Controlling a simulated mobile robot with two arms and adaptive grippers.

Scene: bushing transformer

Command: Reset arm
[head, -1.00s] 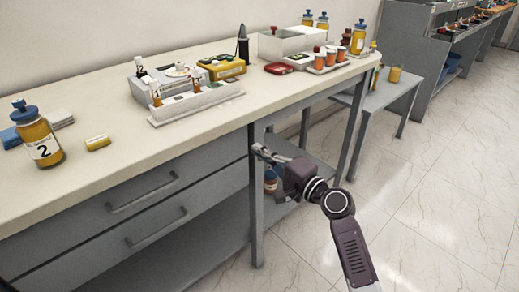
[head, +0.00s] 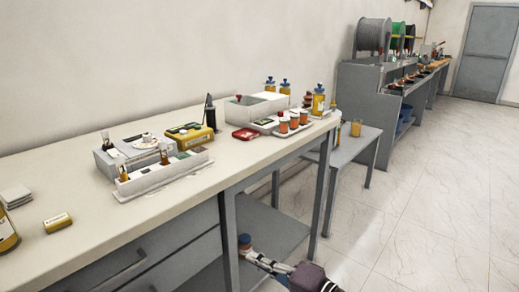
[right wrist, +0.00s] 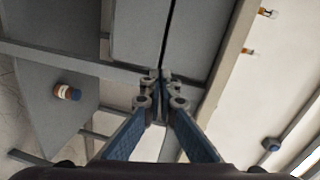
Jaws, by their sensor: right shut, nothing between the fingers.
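My right gripper (head: 256,260) is low in front of the bench, below the tabletop and near a bench leg. In the right wrist view its two fingers (right wrist: 160,78) meet at the tips with nothing between them. A small bottle with a blue cap (head: 244,241) shows just behind the gripper, at the lower shelf. A bottle with a blue cap also shows in the right wrist view (right wrist: 66,92), apart from the fingers. My left gripper is not in view.
The bench top (head: 110,222) holds a white rack (head: 165,174), a yellow device (head: 193,136), a red case (head: 245,134) and orange-filled cups (head: 294,122). A small side table (head: 350,146) stands beyond its end. The tiled floor (head: 430,210) at right is open.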

